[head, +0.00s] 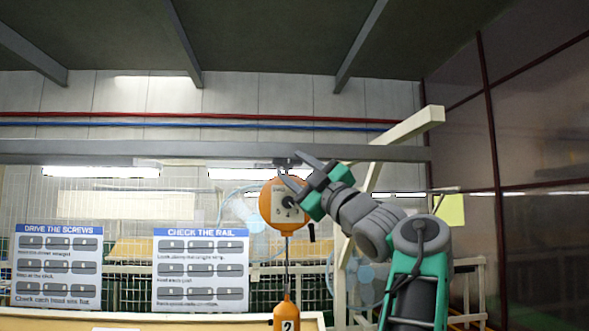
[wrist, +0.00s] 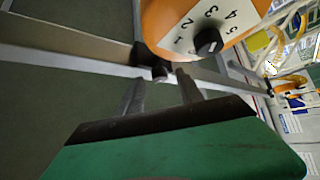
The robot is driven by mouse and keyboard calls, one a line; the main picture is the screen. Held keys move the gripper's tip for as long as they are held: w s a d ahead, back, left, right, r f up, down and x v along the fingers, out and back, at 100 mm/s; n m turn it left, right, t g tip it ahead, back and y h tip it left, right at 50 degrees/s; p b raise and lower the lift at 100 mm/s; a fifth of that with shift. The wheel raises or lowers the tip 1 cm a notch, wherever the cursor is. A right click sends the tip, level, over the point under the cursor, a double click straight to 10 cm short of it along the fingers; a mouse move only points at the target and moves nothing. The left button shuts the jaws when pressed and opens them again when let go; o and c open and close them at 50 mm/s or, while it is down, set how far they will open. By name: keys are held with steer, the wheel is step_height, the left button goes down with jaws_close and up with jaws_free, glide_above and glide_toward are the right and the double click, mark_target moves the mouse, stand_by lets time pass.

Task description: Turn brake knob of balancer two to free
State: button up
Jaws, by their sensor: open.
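Balancer two (head: 270,205) is a round orange body hanging under the grey rail. An orange piece (head: 284,312) marked 2 hangs below it on a cable. Its white number plate (wrist: 187,44) carries a black knob (wrist: 208,42), also visible in the head view (head: 288,202). A dark fitting (wrist: 143,55) with a small grey round end (wrist: 160,73) sits where the balancer meets the rail; I cannot tell which part is the brake knob or read its setting. My gripper (wrist: 160,77) is open and empty, its fingertips close to the grey round end; contact is unclear.
The grey rail (head: 90,150) runs across above the balancer. A cream beam (head: 408,125) crosses it at the right. Instruction boards (head: 201,270) stand at the left before a mesh fence. A dark panelled wall (head: 540,160) closes the right side.

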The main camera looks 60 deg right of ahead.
steer(key=shift+s+f, duration=0.15)
steer(key=shift+f, duration=0.1)
steer(key=b+v, duration=0.4)
steer(key=v, duration=0.3)
steer(key=shift+s, duration=0.2)
steer(key=shift+w+a, duration=0.1)
steer(key=shift+w, duration=0.05)
